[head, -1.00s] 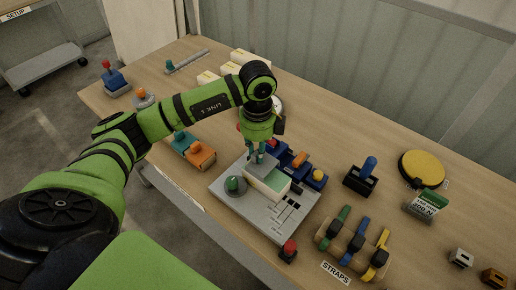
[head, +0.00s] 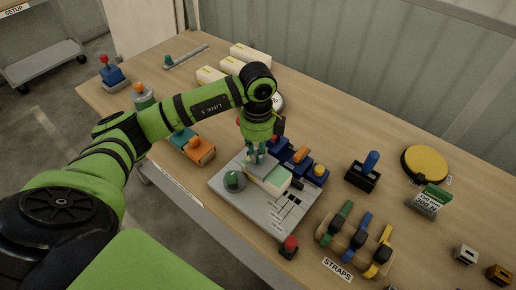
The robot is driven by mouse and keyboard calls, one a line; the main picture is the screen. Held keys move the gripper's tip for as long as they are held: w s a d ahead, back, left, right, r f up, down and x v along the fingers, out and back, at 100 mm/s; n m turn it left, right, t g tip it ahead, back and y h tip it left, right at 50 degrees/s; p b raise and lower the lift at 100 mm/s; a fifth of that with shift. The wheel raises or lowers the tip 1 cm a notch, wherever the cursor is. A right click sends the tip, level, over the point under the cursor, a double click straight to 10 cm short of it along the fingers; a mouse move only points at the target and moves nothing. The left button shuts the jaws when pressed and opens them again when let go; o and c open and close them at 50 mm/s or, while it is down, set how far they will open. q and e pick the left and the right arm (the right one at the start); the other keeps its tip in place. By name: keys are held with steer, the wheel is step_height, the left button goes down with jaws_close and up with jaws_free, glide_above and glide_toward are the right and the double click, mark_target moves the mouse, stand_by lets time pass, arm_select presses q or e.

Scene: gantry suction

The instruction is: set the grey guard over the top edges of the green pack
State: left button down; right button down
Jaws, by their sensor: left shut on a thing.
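The green pack (head: 283,183), pale on its near side, sits on the grey fixture plate (head: 240,203) in the middle of the table. My left gripper (head: 255,159) points down at the pack's far left end and is shut on the grey guard (head: 262,168). The guard is at the pack's top, over its left part; I cannot tell whether it is fully seated. The fingers hide part of it. My right gripper is out of view.
A green-knobbed grey disc (head: 234,181) stands left of the pack on the plate. Blue blocks with orange and yellow knobs (head: 320,174) stand close behind. A red button (head: 289,246) and the straps rack (head: 340,235) are nearby at the front.

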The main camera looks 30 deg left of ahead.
arm_select(q)
steer(key=shift+f, duration=0.2)
steer(key=c, duration=1.1)
jaws_free()
steer(key=shift+o, duration=0.2)
steer(key=shift+r, duration=0.2)
step_height(320, 180, up, 12)
steer(key=shift+f, duration=0.15)
